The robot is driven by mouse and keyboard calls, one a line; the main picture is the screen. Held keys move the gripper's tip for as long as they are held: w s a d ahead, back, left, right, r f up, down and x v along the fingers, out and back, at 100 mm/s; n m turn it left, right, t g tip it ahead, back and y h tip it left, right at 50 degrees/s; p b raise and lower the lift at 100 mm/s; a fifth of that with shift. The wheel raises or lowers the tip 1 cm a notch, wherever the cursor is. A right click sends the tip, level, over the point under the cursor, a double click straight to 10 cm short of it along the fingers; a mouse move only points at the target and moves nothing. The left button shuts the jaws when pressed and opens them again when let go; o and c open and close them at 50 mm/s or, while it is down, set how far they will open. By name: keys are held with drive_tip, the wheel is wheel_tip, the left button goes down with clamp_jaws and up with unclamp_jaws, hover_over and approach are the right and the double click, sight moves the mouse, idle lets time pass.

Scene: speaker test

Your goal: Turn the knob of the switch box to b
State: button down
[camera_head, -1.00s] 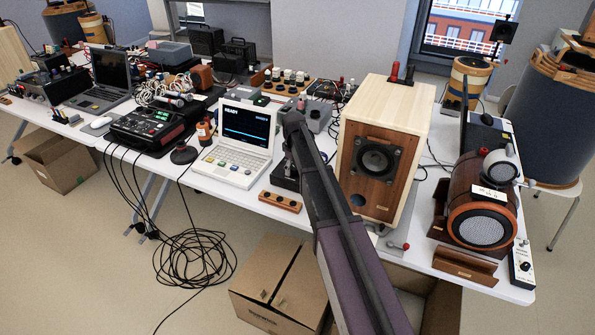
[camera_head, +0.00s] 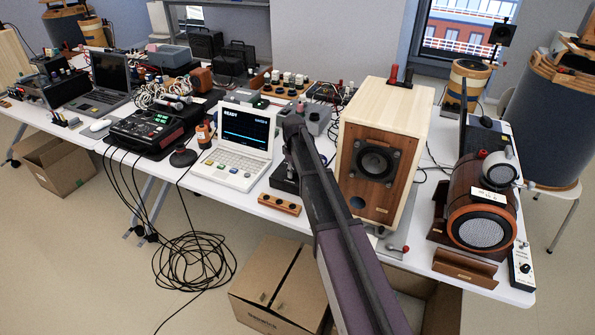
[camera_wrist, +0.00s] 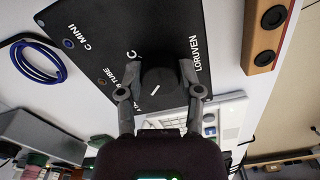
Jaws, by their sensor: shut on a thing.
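The switch box is a dark, flat-topped box with white lettering. In the wrist view its top (camera_wrist: 105,35) fills the upper middle, with "C MINI", "TUBE", a "C" and "LORUVEN" readable. Its round black knob (camera_wrist: 158,84) carries a short white pointer line, slanted in the picture. My gripper (camera_wrist: 160,75) is shut on the knob, one finger on each side. In the head view the box (camera_head: 284,180) shows only partly beside my arm, which hides the knob and my gripper.
A white laptop-like computer (camera_head: 235,150) stands left of the box and a wooden speaker (camera_head: 370,195) right of it. A wooden strip with dark round knobs (camera_head: 279,204) lies at the table's front edge. A coiled blue cable (camera_wrist: 38,62) lies near the box.

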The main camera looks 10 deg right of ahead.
drive_tip(key=shift+w+a+m, duration=0.1)
drive_tip(key=shift+w+m, duration=0.05)
drive_tip(key=shift+m, duration=0.15)
drive_tip(key=m, duration=0.3)
drive_tip(key=shift+w+m, duration=0.1)
drive_tip(key=shift+m, duration=2.4)
drive_tip(key=shift+c, duration=1.3)
unclamp_jaws()
drive_tip(key=s+r+p, duration=0.3)
drive_tip(key=s, duration=0.6)
drive_tip(key=s+r+p, duration=0.3)
drive_tip(key=s, duration=0.7)
drive_tip(key=s+d+r+n+p, duration=0.1)
drive_tip(key=s+r+p, duration=0.2)
drive_tip(key=s, duration=0.7)
drive_tip(key=shift+s+r+p, duration=0.2)
drive_tip(key=shift+r+p, duration=0.1)
